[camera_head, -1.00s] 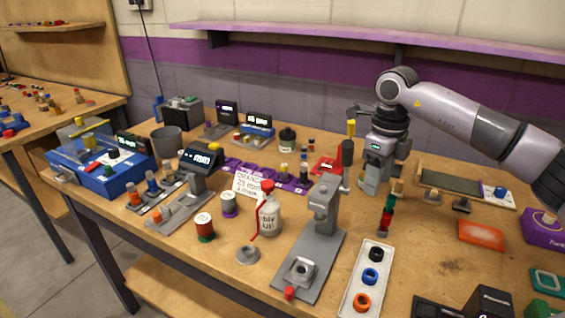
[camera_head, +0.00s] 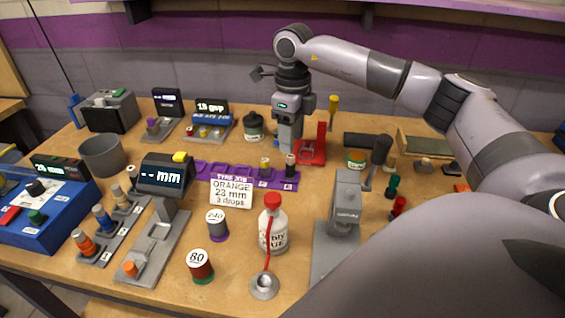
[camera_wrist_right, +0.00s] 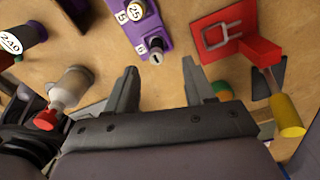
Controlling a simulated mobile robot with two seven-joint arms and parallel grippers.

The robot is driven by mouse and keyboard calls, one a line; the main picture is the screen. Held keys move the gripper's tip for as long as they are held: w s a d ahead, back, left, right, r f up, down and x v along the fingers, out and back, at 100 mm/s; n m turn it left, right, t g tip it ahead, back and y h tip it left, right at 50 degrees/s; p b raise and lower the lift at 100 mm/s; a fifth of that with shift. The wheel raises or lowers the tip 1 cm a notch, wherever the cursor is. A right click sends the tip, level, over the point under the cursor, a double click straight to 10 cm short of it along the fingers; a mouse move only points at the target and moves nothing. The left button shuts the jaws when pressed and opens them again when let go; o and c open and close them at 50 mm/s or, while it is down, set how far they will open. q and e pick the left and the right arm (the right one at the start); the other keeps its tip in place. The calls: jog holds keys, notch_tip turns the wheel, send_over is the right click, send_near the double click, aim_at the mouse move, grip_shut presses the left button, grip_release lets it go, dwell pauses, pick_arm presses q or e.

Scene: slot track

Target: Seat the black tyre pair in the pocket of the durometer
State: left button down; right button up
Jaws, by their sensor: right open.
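The grey stand that looks like the durometer (camera_head: 346,205) is upright at the front middle of the bench. My right arm covers its front right part, and its pocket cannot be seen. The black tyre pair is not visible now; my arm covers the area right of the stand. My right gripper (camera_head: 287,142) is at the back middle of the bench, beyond the stand and near a red holder. In the right wrist view my right gripper (camera_wrist_right: 168,88) has its two fingers apart with nothing held between them. My left gripper is not in view.
The red holder (camera_head: 312,150) with a yellow-handled tool (camera_head: 333,103) and the purple rack (camera_head: 215,171) are close to the right gripper. A glue bottle (camera_head: 273,231) and spools (camera_head: 201,266) stand left of the grey stand. Bare wood (camera_head: 250,287) shows at the front.

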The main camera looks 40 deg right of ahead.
aim_at(291, 156)
jog(key=f, duration=0.6)
jog(key=shift+s+a, duration=0.2)
jog(key=shift+s, duration=0.05)
jog(key=shift+r, duration=0.1)
grip_shut()
